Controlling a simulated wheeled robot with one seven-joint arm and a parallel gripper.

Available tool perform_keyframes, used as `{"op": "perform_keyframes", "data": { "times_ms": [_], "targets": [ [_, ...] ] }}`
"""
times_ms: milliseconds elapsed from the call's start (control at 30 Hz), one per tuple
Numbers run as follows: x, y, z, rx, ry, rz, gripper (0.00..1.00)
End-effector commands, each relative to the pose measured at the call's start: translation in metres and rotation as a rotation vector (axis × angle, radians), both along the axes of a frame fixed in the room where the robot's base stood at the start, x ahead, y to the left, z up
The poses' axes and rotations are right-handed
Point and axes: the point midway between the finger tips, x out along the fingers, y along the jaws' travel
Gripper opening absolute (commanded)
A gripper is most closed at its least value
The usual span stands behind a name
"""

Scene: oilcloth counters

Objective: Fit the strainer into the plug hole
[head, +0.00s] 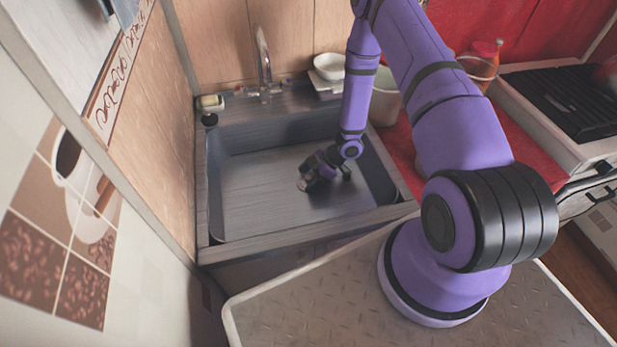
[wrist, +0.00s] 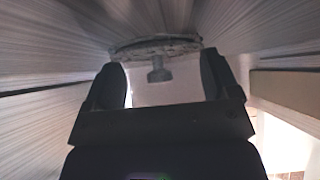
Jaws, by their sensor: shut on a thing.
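My gripper (head: 312,175) is down inside the sink basin, right of its middle. In the wrist view my gripper (wrist: 160,62) has its two dark fingers spread, with a round grey strainer (wrist: 150,46) across their tips. The strainer's rim looks rough, and a short stem or knob (wrist: 159,72) points back between the fingers. In the head view the strainer is a small greyish patch (head: 304,184) at the fingertips, and it looks tilted. The plug hole cannot be made out in either view. I cannot tell whether the strainer touches the sink floor.
A tap (head: 262,60) rises at the back. A sponge-like item (head: 210,102) sits at the back left corner. A white bowl (head: 329,66) and a pale bucket (head: 385,100) stand behind and right.

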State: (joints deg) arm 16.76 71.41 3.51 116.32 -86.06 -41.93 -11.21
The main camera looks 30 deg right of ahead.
Motion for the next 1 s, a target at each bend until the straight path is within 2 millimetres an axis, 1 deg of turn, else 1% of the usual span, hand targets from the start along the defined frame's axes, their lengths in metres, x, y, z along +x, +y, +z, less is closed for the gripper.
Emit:
{"op": "perform_keyframes", "data": {
  "times_ms": [400,433,467,500,1000],
  "targets": [
    [-0.0005,-0.0001,-0.0035,-0.003,0.002,0.000,0.55],
    [-0.0006,-0.0001,-0.0035,-0.004,0.002,0.000,0.84],
    [-0.0007,-0.0002,-0.0036,-0.004,0.002,0.000,0.91],
    [-0.0008,-0.0003,-0.0038,-0.004,0.002,0.000,1.00],
    [-0.0047,0.0002,-0.0051,-0.005,0.010,0.004,1.00]
  ]
}}
